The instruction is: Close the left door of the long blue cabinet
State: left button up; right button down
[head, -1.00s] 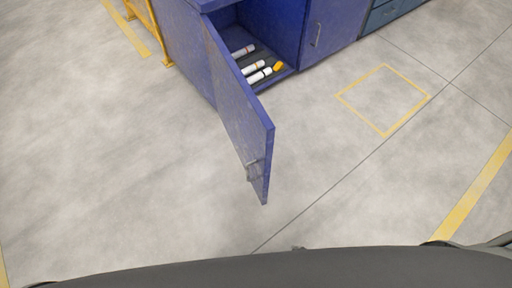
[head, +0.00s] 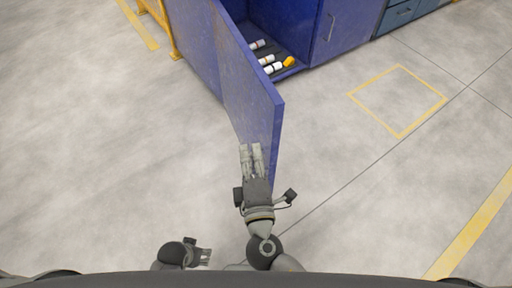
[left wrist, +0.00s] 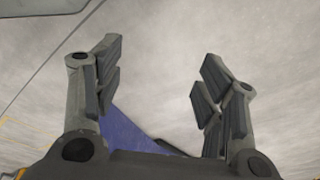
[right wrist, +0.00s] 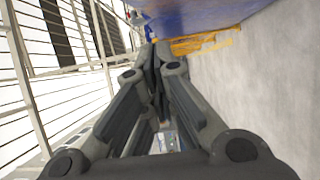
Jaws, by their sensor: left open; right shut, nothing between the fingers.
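The blue cabinet's left door (head: 245,75) stands wide open, swung out toward me. Its free edge is near the middle of the head view. My right gripper (head: 251,150) is shut and empty, in front of the lower outer face of the door near its free edge. It hides the door handle, and I cannot tell whether it touches the door. The right wrist view shows its closed fingers (right wrist: 155,60) with a blue surface (right wrist: 200,14) beyond. My left gripper (head: 206,256) is low and left of the right one; the left wrist view shows its fingers (left wrist: 160,85) open and empty.
White cylinders (head: 268,62) and a yellow piece (head: 288,62) lie inside the cabinet. The neighbouring cabinet door (head: 342,28) is shut. A yellow rail (head: 162,22) stands at the upper left. The floor left and right of the open door is clear.

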pick_arm(q)
jog(key=s+f+p, duration=0.1)
jog(key=s+f, duration=0.2)
jog(key=f, duration=0.2)
jog(key=shift+s+a+p, duration=0.25)
jog(key=shift+p, duration=0.05)
pick_arm(e)
jog(key=w+d, duration=0.2)
jog(key=w, duration=0.7)
jog(key=shift+w+d, duration=0.2)
jog(key=shift+w, duration=0.1)
